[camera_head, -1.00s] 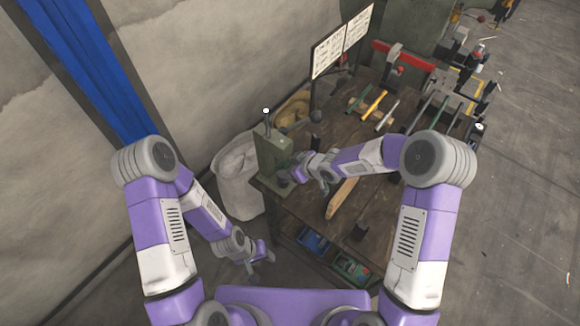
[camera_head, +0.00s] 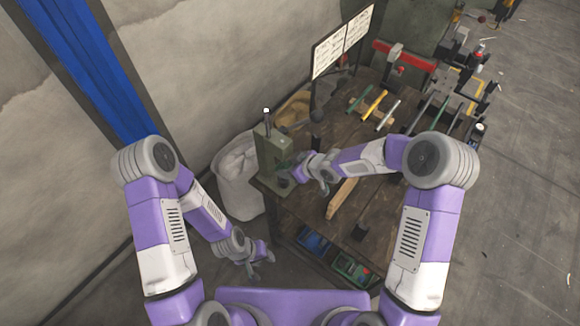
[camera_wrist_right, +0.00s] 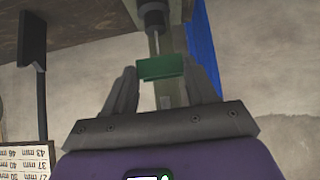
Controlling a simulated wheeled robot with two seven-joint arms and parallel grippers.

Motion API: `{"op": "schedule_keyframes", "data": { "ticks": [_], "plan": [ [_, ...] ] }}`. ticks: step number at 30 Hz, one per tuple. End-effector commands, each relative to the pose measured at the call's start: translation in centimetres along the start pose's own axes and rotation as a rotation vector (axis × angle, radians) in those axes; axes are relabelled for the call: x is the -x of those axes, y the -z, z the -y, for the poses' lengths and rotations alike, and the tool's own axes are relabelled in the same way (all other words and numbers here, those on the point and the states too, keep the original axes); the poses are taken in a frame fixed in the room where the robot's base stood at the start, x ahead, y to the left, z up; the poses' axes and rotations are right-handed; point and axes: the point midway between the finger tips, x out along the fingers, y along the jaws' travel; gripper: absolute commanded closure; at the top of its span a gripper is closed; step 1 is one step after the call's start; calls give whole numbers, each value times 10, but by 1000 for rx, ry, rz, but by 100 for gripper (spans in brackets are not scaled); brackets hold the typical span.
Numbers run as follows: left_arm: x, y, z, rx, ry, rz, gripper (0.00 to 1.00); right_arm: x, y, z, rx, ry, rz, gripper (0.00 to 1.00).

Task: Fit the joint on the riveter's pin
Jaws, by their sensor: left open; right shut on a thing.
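The green riveter (camera_head: 273,152) stands at the table's near left corner, and my right gripper (camera_head: 297,174) is close beside it. In the right wrist view, my right gripper (camera_wrist_right: 160,72) is shut on a small green block, the joint (camera_wrist_right: 161,68), held between its fingertips. The riveter's thin light pin (camera_wrist_right: 157,42) comes out of a dark cylinder (camera_wrist_right: 152,15) and its end is right at the joint. I cannot tell whether the pin is inside the joint or behind it. My left gripper (camera_head: 262,256) is open and empty, low, off the table's near side.
The wooden table (camera_head: 372,214) holds several coloured-handled tools (camera_head: 375,104) and a wooden bar (camera_head: 341,197). A white sack (camera_head: 237,178) stands left of the table. A sign board (camera_head: 343,42) rises behind the riveter. Bins (camera_head: 350,268) sit on the lower shelf.

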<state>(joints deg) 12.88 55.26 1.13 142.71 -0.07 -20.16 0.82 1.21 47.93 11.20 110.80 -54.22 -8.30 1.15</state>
Motion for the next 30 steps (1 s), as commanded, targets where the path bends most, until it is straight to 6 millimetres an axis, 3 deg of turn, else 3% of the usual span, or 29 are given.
{"op": "schedule_keyframes", "data": {
  "ticks": [30],
  "plan": [
    [-18,1,6,0,0,0,57,-14,-14,0,-2,0,-1,73]
  ]
}}
